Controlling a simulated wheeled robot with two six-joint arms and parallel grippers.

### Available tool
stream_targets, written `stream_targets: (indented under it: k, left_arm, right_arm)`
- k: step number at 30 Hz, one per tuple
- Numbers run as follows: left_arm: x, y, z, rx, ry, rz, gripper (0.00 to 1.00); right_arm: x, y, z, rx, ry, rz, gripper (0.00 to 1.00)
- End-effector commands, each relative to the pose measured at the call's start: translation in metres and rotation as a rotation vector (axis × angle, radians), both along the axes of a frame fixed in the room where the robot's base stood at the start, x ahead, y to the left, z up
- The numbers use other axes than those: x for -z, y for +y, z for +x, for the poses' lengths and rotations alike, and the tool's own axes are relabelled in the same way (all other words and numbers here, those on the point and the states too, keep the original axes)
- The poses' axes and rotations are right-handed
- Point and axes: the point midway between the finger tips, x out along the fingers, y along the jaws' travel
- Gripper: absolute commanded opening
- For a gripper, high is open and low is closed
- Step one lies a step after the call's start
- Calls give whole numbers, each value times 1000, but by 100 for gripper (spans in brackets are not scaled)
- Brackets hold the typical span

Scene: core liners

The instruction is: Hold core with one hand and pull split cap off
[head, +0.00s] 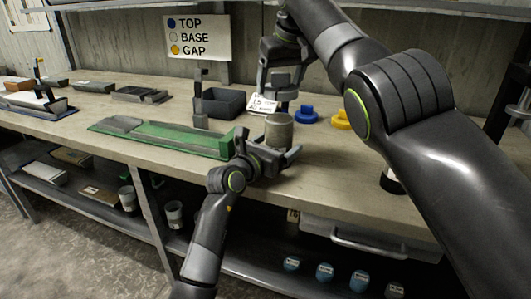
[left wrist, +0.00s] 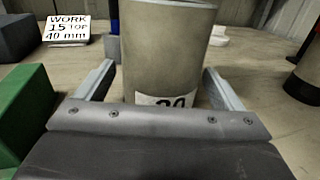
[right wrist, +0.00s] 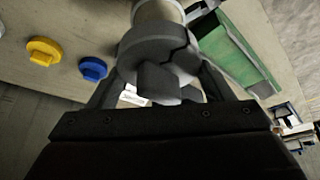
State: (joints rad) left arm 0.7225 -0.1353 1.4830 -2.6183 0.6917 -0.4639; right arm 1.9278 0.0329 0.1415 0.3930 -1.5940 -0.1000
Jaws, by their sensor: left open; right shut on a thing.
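The core (head: 279,132) is a grey-beige upright cylinder near the bench's front edge. In the left wrist view the core (left wrist: 165,50) stands between the two fingers of my left gripper (head: 272,152), with a partly hidden number label low on its side. The left gripper is open around it. My right gripper (head: 283,84) is above the core, pointing down. In the right wrist view it is shut on the knob of the dark grey split cap (right wrist: 150,50), whose rim has a notch. In the head view the core's pale top shows below the right gripper.
A green tray (head: 165,140) lies left of the core. A dark bin (head: 222,103) and a white work card (head: 262,103) stand behind. Blue (head: 306,114) and yellow (head: 341,119) caps lie to the right. A dark cylinder (head: 391,181) stands at the front right.

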Motion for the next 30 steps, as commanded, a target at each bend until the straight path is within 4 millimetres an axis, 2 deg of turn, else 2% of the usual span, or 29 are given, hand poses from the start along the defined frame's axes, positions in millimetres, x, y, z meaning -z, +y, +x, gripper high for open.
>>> stream_targets:
  k: [21, 30]
  left_arm:
    - [1, 56, -85, -2, 0, 2, 88]
    - [1, 63, -97, -1, 1, 1, 88]
  right_arm:
    - [0, 0, 0, 0, 0, 0, 42]
    - [0, 0, 0, 0, 0, 0, 42]
